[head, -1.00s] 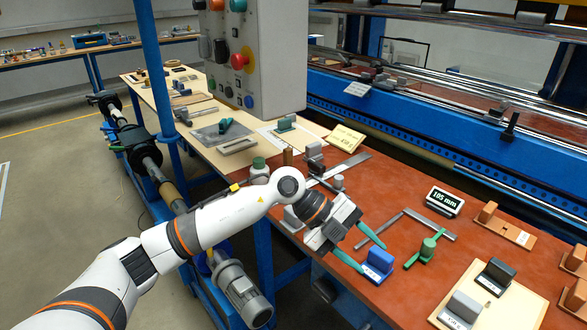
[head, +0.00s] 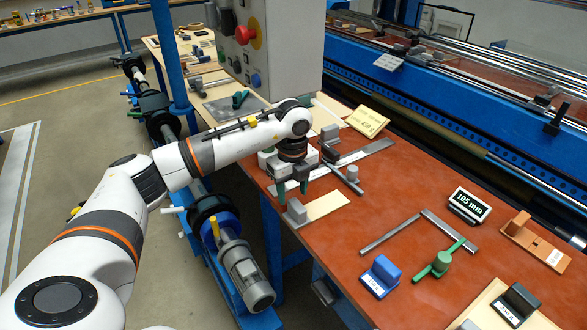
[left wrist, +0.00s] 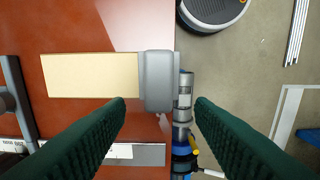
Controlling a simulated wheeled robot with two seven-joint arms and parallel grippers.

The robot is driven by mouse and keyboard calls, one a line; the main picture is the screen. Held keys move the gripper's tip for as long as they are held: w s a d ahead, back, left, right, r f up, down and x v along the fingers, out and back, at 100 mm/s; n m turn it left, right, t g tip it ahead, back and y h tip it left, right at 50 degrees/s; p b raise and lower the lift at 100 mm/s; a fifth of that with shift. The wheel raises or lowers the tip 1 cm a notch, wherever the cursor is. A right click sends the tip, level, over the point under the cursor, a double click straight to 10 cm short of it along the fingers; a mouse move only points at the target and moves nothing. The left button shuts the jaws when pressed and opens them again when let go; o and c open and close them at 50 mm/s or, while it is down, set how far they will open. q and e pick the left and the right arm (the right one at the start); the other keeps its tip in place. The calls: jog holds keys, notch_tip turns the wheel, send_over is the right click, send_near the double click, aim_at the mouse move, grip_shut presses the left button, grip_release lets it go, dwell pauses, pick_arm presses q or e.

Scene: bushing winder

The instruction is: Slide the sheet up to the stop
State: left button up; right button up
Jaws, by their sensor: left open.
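A thin cream sheet (head: 328,206) lies on the red-brown table near its front edge. A grey block (head: 297,212) stands on its near left end; the left wrist view shows the sheet (left wrist: 92,75) and the block (left wrist: 157,80) from above. A dark bar (head: 346,177) with a grey knob lies beyond the sheet's other end, with a narrow gap between in the wrist view (left wrist: 17,100). My right gripper is out of view.
A steel rule (head: 358,157) lies behind the sheet. An angled steel strip (head: 405,230), a blue block (head: 380,276), a green-handled piece (head: 440,262) and a 105 mm display (head: 469,205) lie to the right. A control box (head: 280,50) hangs behind my arm.

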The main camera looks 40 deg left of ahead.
aim_at(293, 200)
pick_arm(q)
notch_tip(293, 200, down, 4)
jog(key=shift+w+p, duration=0.1)
jog(key=shift+p, duration=0.35)
jog(key=shift+f, duration=0.6)
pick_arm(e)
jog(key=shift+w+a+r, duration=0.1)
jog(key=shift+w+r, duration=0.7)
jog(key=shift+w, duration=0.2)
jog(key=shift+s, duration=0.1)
pick_arm(q)
jog(key=shift+c, duration=0.7)
jog(key=c, duration=0.9)
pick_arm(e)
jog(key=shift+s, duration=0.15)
pick_arm(q)
jog(key=shift+w+d, duration=0.15)
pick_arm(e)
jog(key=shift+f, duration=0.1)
pick_arm(q)
jog(key=shift+w+d+b, duration=0.2)
jog(key=shift+w, duration=0.3)
jog(key=shift+w+d+b, duration=0.15)
jog(key=shift+w, duration=0.3)
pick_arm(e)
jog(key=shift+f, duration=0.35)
